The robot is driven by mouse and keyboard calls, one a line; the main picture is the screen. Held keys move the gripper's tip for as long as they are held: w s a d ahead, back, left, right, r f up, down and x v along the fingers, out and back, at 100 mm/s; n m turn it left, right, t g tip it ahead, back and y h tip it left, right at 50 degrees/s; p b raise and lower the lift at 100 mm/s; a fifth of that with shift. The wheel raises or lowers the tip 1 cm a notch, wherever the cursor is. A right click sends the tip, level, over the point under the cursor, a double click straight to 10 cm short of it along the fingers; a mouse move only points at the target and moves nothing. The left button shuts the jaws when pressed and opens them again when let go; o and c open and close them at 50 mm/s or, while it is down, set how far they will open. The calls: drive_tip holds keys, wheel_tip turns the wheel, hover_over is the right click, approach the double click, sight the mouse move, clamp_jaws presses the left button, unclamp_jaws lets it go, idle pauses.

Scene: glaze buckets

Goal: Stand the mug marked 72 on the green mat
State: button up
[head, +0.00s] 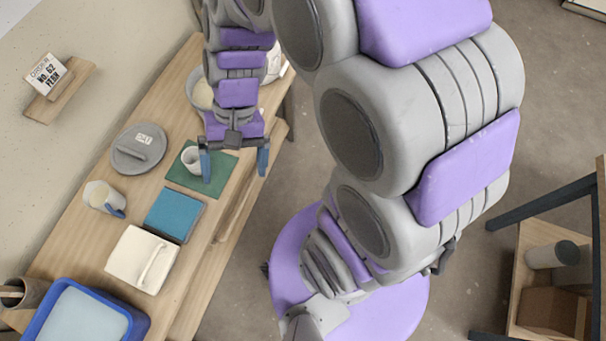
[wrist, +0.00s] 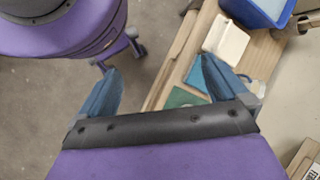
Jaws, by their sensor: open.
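The green mat (head: 226,166) lies on the wooden bench, and part of it shows in the wrist view (wrist: 180,97). A white mug (head: 190,157) stands upright at the mat's left side, partly behind my gripper's left finger. A cream mug with a blue handle (head: 101,197) is on the bench further left. I cannot read a number on either mug. My gripper (head: 234,164) is open and empty, its blue fingers wide apart, above the mat area in the head view. In the wrist view the gap between the fingers (wrist: 162,85) shows floor and bench edge.
A grey lid (head: 130,160), a blue square (head: 174,215), a white lid with a handle (head: 128,262) and a blue tub (head: 135,324) crowd the bench. A sign (head: 47,75) sits on a small wall ledge.

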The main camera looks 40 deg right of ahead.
drive_tip(key=s+d+r+n+t+h, duration=0.1)
drive_tip(key=s+d+r+n+h, duration=0.2)
drive_tip(key=s+d, duration=0.5)
drive_tip(key=s+h, duration=0.1)
drive_tip(key=s, duration=0.2)
drive_tip(key=shift+t+h, duration=0.3)
drive_tip(key=shift+t, duration=0.1)
